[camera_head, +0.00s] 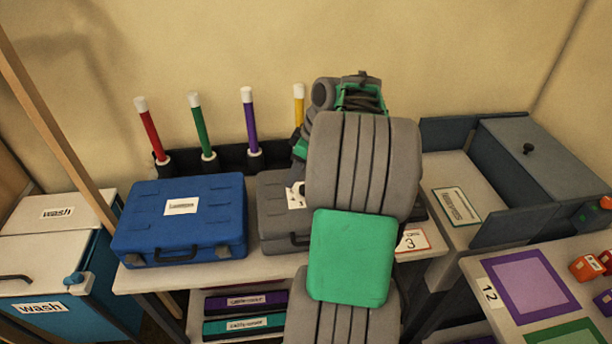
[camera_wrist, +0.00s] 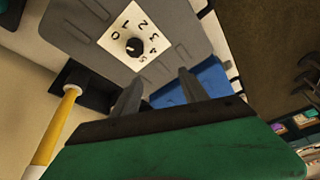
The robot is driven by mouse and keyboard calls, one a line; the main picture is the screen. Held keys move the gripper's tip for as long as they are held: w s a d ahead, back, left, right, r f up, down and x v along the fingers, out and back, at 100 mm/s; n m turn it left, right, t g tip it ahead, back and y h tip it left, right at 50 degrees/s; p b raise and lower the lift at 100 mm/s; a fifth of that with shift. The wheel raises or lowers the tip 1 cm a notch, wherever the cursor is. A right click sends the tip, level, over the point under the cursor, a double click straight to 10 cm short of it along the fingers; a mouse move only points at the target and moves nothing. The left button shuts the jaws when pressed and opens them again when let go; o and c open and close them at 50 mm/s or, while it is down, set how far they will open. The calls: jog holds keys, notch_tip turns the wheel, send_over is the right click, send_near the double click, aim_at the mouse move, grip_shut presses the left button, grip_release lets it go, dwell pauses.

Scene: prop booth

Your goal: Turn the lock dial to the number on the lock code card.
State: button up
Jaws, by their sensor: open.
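The lock dial (camera_wrist: 134,45) is a small black knob on a white plate ringed with numbers, set on the lid of a grey case (camera_head: 270,230). I cannot tell which number its pointer faces. The dial plate (camera_head: 296,195) is partly hidden by my arm in the head view. A red-edged card (camera_head: 412,241) at the table's front reads 3; its small heading is unreadable. My gripper (camera_wrist: 158,80) is open and empty, its fingers apart from the dial and to its lower right in the wrist view. My arm hides much of the grey case.
A blue case (camera_head: 180,225) stands left of the grey case. Upright coloured sticks (camera_head: 250,120) stand behind in a dark rack. A green-edged card (camera_head: 457,205) lies in an open bay at right, beside a grey lidded box (camera_head: 540,155). Wash bins (camera_head: 50,250) stand at far left.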

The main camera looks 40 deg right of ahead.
jog(key=s+d, duration=0.2)
jog(key=d, duration=0.4)
jog(key=shift+n, duration=0.5)
jog(key=x, duration=0.8)
jog(key=shift+s+a+f+p, duration=0.15)
jog(key=shift+a+p, duration=0.1)
jog(key=shift+p, duration=0.15)
grip_shut()
jog(key=shift+d, duration=0.1)
